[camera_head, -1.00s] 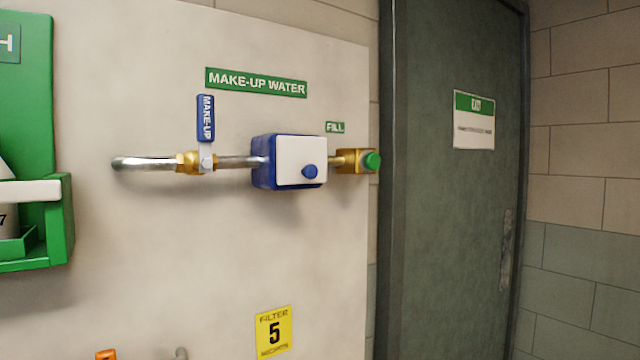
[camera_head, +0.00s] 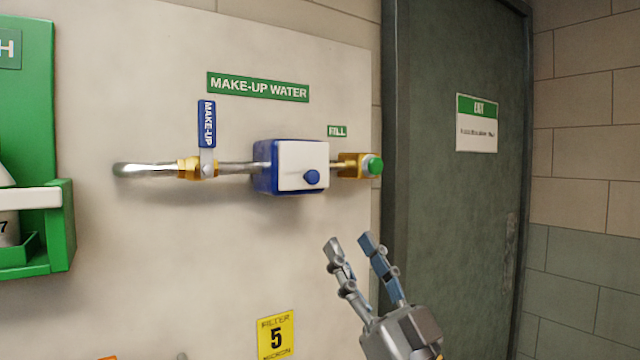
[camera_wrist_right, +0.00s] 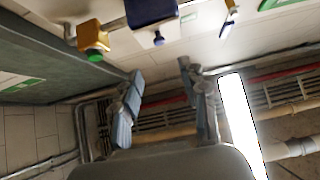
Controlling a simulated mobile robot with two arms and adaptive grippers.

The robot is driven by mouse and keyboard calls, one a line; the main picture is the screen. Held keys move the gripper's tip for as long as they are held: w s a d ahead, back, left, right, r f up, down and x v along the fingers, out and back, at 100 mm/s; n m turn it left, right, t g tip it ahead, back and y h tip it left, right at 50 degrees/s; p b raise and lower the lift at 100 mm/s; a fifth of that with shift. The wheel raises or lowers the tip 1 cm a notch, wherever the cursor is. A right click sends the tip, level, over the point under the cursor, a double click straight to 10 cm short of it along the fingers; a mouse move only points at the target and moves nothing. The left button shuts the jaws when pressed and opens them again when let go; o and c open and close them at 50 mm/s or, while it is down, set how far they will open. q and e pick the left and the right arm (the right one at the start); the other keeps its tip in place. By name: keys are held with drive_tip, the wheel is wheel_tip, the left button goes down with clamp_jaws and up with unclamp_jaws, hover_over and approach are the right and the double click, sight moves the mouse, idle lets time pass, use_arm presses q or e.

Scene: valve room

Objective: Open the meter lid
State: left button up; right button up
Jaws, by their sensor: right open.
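The meter is a blue box (camera_head: 262,178) on the pipe below the MAKE-UP WATER sign. Its white lid (camera_head: 292,158) is shut over the front, with a blue knob (camera_head: 312,177) at the lower right. My right gripper (camera_head: 348,240) is open and empty, below and to the right of the meter, apart from it. In the right wrist view the open fingers (camera_wrist_right: 160,68) show, with the blue meter box (camera_wrist_right: 150,12) and its knob (camera_wrist_right: 158,40) at the top. My left gripper is not in view.
A brass fill valve with a green knob (camera_head: 374,166) sits just right of the meter. A blue-handled make-up valve (camera_head: 207,125) is on its left. A green rack (camera_head: 60,228) stands at far left. The panel below the meter is clear down to the yellow filter sign (camera_head: 276,335).

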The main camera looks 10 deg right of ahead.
sight(315, 179)
drive_tip(key=p+x, duration=0.3)
drive_tip(key=x, duration=0.7)
drive_tip(key=shift+w+r, duration=0.15)
drive_tip(key=shift+r, duration=0.05)
drive_tip(key=shift+w+a+r+p, duration=0.25)
drive_tip(key=shift+w+r+p, duration=0.15)
drive_tip(key=shift+w, duration=0.1)
drive_tip(key=shift+c, duration=0.3)
clamp_jaws()
